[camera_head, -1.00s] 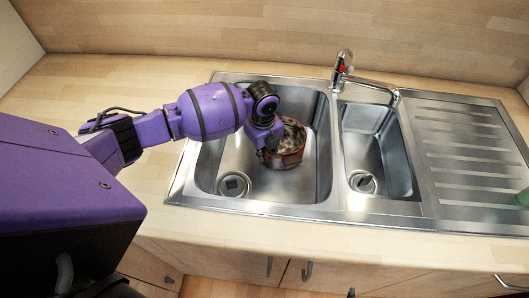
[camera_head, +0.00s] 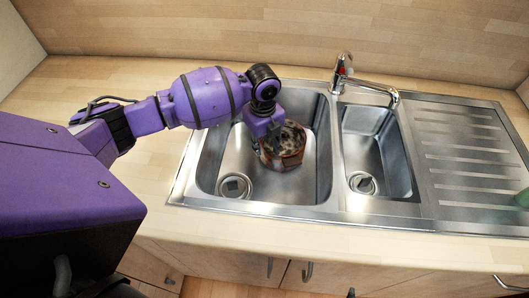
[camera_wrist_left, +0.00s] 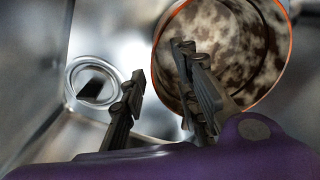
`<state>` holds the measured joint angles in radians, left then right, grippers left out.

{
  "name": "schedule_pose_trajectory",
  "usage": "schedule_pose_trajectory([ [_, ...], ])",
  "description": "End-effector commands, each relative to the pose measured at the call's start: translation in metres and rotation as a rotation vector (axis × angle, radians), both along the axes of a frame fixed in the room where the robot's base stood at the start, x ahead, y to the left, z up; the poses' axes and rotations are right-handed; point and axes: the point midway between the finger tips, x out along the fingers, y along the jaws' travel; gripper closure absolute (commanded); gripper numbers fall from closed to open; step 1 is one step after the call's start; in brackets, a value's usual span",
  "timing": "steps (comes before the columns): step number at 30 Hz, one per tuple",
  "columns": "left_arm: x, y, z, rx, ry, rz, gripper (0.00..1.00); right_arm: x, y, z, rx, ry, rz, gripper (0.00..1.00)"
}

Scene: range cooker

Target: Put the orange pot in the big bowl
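The orange pot (camera_head: 291,157) stands in the big bowl (camera_head: 300,190) of the sink, towards its right side. Its inside looks mottled brown and white. In the left wrist view the pot (camera_wrist_left: 235,45) shows its round opening and orange rim. My left gripper (camera_head: 271,143) is at the pot's left side, partly hiding it. In the wrist view its fingers (camera_wrist_left: 160,62) are apart, one outside the pot's rim and one overlapping the opening. I cannot tell whether either finger touches the wall. My right gripper is not in view.
The big bowl's drain (camera_head: 234,185) lies left of the pot. A smaller bowl (camera_head: 368,150) is to the right, with a tap (camera_head: 345,70) behind and a ribbed drainboard (camera_head: 465,150) beyond. A green object (camera_head: 523,198) is at the right edge.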

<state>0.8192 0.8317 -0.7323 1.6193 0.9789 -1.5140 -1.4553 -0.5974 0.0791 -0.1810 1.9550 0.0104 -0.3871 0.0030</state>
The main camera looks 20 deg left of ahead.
Motion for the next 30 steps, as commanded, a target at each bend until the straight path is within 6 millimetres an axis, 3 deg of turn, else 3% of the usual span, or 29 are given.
schedule_pose_trajectory([
  [3, 0.001, 0.001, 0.028, 0.000, -0.005, -0.001, 0.71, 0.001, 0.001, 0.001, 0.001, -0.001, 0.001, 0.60],
  [10, -0.001, 0.001, 0.059, -0.001, -0.001, 0.000, 0.71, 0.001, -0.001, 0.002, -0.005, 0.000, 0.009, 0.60],
  [30, -0.001, 0.000, 0.066, -0.001, -0.001, 0.000, 0.71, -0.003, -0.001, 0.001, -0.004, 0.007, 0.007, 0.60],
])
